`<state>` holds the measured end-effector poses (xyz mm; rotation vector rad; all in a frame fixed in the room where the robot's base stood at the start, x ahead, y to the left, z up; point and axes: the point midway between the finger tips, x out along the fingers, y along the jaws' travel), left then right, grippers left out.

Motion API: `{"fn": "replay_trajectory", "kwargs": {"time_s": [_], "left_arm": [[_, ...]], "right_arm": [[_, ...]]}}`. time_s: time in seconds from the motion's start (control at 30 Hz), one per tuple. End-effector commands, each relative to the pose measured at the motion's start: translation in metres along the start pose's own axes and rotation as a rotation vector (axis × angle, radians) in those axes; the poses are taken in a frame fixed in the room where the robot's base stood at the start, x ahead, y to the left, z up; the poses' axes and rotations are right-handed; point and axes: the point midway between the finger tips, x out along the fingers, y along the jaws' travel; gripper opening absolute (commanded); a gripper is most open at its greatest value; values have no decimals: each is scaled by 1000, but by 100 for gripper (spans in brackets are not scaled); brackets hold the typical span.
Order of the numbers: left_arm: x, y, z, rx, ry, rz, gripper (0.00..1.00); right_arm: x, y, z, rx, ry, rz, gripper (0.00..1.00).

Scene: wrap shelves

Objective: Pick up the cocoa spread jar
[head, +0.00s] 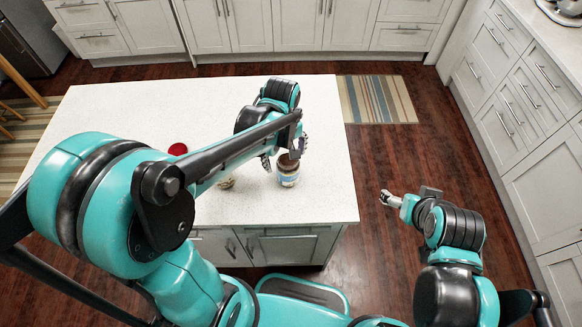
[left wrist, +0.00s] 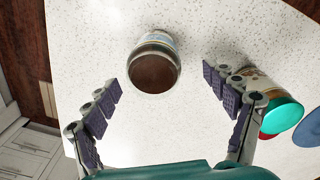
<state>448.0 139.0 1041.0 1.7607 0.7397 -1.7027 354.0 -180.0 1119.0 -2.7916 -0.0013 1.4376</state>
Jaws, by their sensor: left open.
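The cocoa spread jar (head: 288,172), with a brown top and a blue and white label, stands on the white island counter. In the left wrist view the jar (left wrist: 154,64) shows its dark brown top, ahead of the fingertips and between their lines. My left gripper (head: 284,152) is open just beside and above the jar in the head view; its spread, empty fingers (left wrist: 164,82) do not appear to touch it. My right gripper (head: 390,199) hangs over the floor right of the island, away from the jar; its finger opening is too small to judge.
A jar with a teal lid (left wrist: 283,113) stands close to the right finger in the left wrist view. A red lid (head: 178,149) shows on the counter left of my left arm. Another jar (head: 226,182) is partly hidden under that arm. The counter's (head: 329,120) right side is clear.

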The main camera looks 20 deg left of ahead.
Motion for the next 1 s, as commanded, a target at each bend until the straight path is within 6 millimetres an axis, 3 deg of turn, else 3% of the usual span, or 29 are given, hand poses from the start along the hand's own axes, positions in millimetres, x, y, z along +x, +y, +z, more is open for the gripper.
{"fn": "replay_trajectory", "kwargs": {"time_s": [0.37, 0.8, 1.0], "left_arm": [[16, 5, -1, -49, -21, -29, 85], [76, 10, 3, -50, -21, -29, 85], [89, 9, 3, -50, -21, -28, 85]], "right_arm": [[2, 0, 1, 0, 0, 0, 80], [19, 0, 14, 0, 0, 0, 80], [22, 0, 15, 0, 0, 0, 80]]}}
